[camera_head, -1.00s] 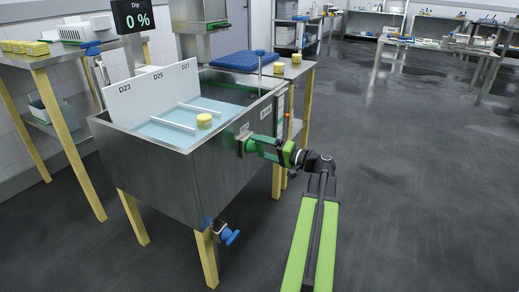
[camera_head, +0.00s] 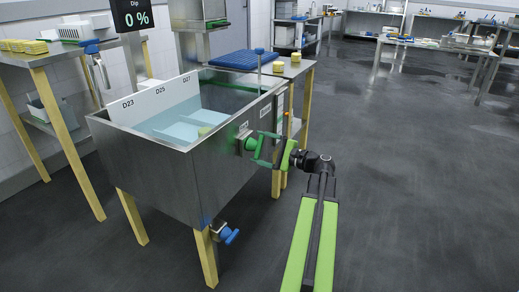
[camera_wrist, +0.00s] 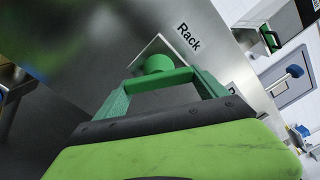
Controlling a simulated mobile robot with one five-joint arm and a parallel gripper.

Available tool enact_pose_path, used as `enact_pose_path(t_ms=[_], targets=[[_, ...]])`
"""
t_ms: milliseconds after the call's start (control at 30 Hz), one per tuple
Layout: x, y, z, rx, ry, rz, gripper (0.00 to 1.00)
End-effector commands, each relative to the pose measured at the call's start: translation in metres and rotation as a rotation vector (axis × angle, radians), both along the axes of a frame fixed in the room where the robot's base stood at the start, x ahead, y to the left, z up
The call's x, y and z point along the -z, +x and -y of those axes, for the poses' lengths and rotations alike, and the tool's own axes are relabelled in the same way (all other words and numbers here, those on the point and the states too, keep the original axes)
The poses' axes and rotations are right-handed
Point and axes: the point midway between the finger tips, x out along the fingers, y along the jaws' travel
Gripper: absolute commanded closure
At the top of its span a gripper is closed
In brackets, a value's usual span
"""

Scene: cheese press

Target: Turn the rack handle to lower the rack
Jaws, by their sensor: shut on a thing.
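The metal tank (camera_head: 150,150) stands on yellow legs at the left. The white rack board (camera_head: 165,100), marked D23, D25 and D27, sits inside it, its lower part down in the tank. A pale yellow-green piece (camera_head: 204,131) on the rack is mostly hidden by the tank's front rim. The green rack handle (camera_head: 250,144) is on the tank's right side; its hub (camera_wrist: 157,64) shows in the wrist view beside the label "Rack" (camera_wrist: 189,37). My gripper (camera_head: 262,152) is shut on this handle; its dark green fingers (camera_wrist: 165,92) flank the green bar.
A blue-handled valve (camera_head: 230,236) juts out low at the tank's front. A side table (camera_head: 300,68) with a blue mat stands behind the tank. The display (camera_head: 133,17) reads Dip 0 %. The dark floor to the right is open.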

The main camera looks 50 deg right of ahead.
Motion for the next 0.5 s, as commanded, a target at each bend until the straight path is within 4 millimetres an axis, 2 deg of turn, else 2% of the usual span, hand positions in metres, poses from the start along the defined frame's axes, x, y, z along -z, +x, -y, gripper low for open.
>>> enact_pose_path(t_ms=[500], targets=[[0.0049, -0.0019, -0.0035, 0.0, 0.439, -0.115, 0.59]])
